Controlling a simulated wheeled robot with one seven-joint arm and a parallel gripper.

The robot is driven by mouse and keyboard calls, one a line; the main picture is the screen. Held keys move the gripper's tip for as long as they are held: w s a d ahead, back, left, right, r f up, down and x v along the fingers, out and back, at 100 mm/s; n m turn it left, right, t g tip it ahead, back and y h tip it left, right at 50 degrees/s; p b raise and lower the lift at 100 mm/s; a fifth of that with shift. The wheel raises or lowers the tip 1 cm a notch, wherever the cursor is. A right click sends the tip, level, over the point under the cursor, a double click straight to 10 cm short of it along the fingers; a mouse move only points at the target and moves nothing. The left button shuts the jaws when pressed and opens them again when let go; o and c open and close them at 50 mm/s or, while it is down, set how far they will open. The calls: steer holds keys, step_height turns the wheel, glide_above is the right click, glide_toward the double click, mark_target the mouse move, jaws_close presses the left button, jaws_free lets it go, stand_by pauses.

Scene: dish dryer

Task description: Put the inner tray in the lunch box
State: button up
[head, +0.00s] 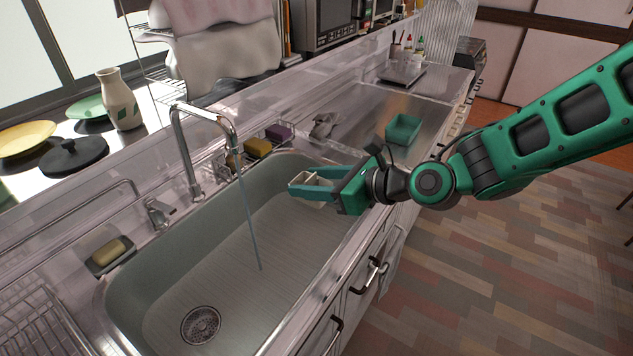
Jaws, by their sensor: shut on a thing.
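A green, open-topped lunch box (403,129) stands on the metal counter to the right of the sink, behind my gripper in the picture. My gripper (303,183) reaches in from the right, over the right end of the sink. It is shut on a small pale inner tray (315,200), which it holds above the sink floor, apart from the lunch box. The green fingers partly cover the tray, so its exact tilt is hard to tell.
Water runs from the tap (205,118) into the sink (295,230). Sponges (257,147) sit on a rack at the sink's back edge. Bare counter surrounds the lunch box.

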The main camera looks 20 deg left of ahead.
steer(key=w+d+f+m+t+h, duration=0.1)
steer(key=w+d+f+m+t, duration=0.15)
steer(key=w+d, duration=0.9)
steer(key=w+d+f+m+t+h, duration=0.1)
steer(key=w+d+m+t+h, duration=0.1)
steer(key=d, duration=1)
steer(key=w+d+f+m+t+h, duration=0.1)
steer(key=w+d+m+t+h, duration=0.1)
steer(key=d, duration=1)
steer(key=w+d+f+m+t+h, duration=0.1)
steer(key=w+d+m+h, duration=0.3)
steer(key=d, duration=0.7)
steer(key=shift+w+d+f+m+t, duration=0.25)
steer(key=shift+w+d+m+t, duration=0.2)
steer(key=shift+w+t, duration=0.4)
